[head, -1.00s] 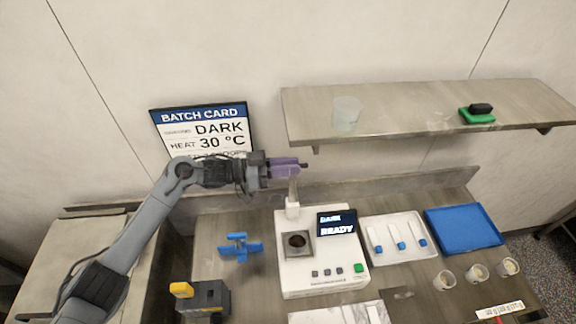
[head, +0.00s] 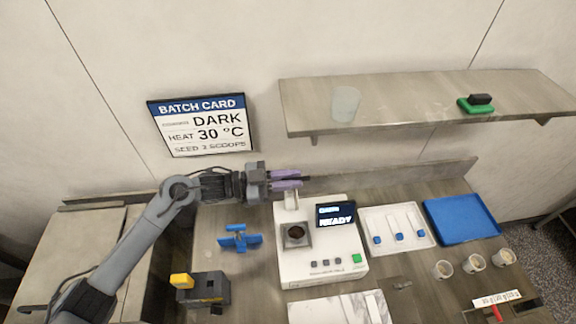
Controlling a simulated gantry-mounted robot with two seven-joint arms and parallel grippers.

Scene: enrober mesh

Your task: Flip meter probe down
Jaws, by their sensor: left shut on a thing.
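The white meter (head: 292,270) stands on the bench, its screen (head: 336,215) lit with "READY" and a line above it. A dark round well (head: 296,233) sits in its top. The pale probe (head: 291,202) rises from the back of the meter, behind the well. My left gripper (head: 286,180), with purple fingers, reaches in from the left and is shut on the probe's upper end, which the fingers mostly hide. The probe's exact tilt is hard to tell. My right gripper is not in view.
A blue stand (head: 239,239) and a yellow-and-grey device (head: 205,290) lie left of the meter. A white tray (head: 420,244) with blue-ended scoops, a blue tray (head: 464,225) and small cups (head: 474,263) are on the right. A shelf (head: 420,100) overhangs the back.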

